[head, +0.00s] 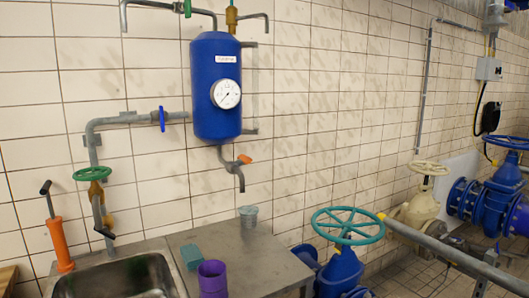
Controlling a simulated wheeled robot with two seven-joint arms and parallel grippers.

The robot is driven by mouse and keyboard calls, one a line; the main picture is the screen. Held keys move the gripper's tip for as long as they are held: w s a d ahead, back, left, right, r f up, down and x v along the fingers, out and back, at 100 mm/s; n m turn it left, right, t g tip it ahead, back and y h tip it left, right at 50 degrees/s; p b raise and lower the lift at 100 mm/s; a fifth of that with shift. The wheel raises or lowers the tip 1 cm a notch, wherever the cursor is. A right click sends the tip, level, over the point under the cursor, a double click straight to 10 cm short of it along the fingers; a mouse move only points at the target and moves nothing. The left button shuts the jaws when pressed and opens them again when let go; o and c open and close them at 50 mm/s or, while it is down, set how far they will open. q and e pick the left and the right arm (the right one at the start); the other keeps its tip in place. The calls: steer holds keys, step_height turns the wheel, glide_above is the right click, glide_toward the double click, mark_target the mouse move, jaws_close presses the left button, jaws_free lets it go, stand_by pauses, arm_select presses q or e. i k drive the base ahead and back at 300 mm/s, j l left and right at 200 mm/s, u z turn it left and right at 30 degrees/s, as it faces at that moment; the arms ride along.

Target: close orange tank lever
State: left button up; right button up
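The blue tank (213,88) hangs on the tiled wall with a round gauge on its front. A small orange lever (244,159) sits on the grey outlet pipe (238,175) below the tank. The lever points to the right and slightly upward, out to the side of the downward pipe. The pipe bends down over the metal counter. Neither of my grippers shows in the head view, so nothing is seen touching the lever.
A metal counter (240,255) with a sink (120,280) stands below the tank. On it are a purple cup (212,280), a teal block (191,257) and a grey cup (248,216). An orange hand pump (60,245) stands left. A teal handwheel (347,225) stands right of the counter.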

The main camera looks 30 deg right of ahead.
mark_target(242, 158)
steer(key=i+l+z, duration=0.25)
steer(key=i+l, duration=0.35)
steer(key=i+l+z, duration=0.2)
steer(key=i+l, duration=0.3)
steer(key=i, duration=0.2)
